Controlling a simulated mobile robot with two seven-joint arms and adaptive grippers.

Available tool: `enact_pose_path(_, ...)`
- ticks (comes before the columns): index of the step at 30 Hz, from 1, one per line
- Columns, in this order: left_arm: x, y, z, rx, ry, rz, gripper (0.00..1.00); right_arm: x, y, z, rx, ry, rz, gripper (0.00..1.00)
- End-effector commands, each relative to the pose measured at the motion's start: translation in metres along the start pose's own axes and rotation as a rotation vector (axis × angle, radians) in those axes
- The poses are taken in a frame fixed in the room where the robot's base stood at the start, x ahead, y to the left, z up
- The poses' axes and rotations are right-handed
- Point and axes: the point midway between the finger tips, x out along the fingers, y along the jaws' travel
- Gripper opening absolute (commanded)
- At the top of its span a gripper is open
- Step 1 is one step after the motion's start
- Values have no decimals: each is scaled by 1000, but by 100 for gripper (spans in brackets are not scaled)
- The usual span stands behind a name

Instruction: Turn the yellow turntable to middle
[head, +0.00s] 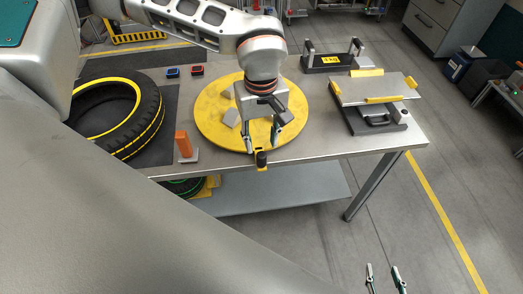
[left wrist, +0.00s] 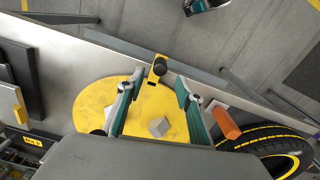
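The round yellow turntable (head: 212,120) lies flat on the grey table. A black knob (head: 262,158) stands on a yellow tab at its front edge; both also show in the left wrist view, the knob (left wrist: 159,66) and the turntable (left wrist: 90,97). My left gripper (head: 261,146) is open above the front part of the turntable. In the left wrist view the knob appears between and slightly beyond its spread fingertips; contact cannot be told. A grey block (head: 231,118) lies on the turntable. My right gripper (head: 384,274) is open and empty, low in front of the table.
A tyre (head: 148,122) lies left on a dark mat. An orange post (head: 184,144) stands between tyre and turntable. A plate with yellow strips (head: 372,88) stands on the right. The floor in front is clear.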

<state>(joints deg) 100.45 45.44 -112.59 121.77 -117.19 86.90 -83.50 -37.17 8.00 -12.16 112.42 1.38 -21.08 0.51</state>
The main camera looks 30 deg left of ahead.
Motion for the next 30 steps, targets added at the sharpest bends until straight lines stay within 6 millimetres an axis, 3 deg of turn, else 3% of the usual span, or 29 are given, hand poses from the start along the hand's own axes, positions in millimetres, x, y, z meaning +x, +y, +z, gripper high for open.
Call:
enact_pose_path(3, -21, 0, 0, 0, 1, 2, 36, 0, 0, 0, 0, 0, 0, 40)
enact_pose_path(10, -40, 0, 0, 0, 0, -1, 36, 0, 0, 0, 0, 0, 0, 40)
enact_pose_path(26, -41, 0, 1, 0, -1, -1, 36, 0, 0, 0, 1, 1, -1, 40)
enact_pose_path(30, -34, 4, 19, -1, -54, 3, 36, 0, 0, 0, 1, 2, -1, 40)
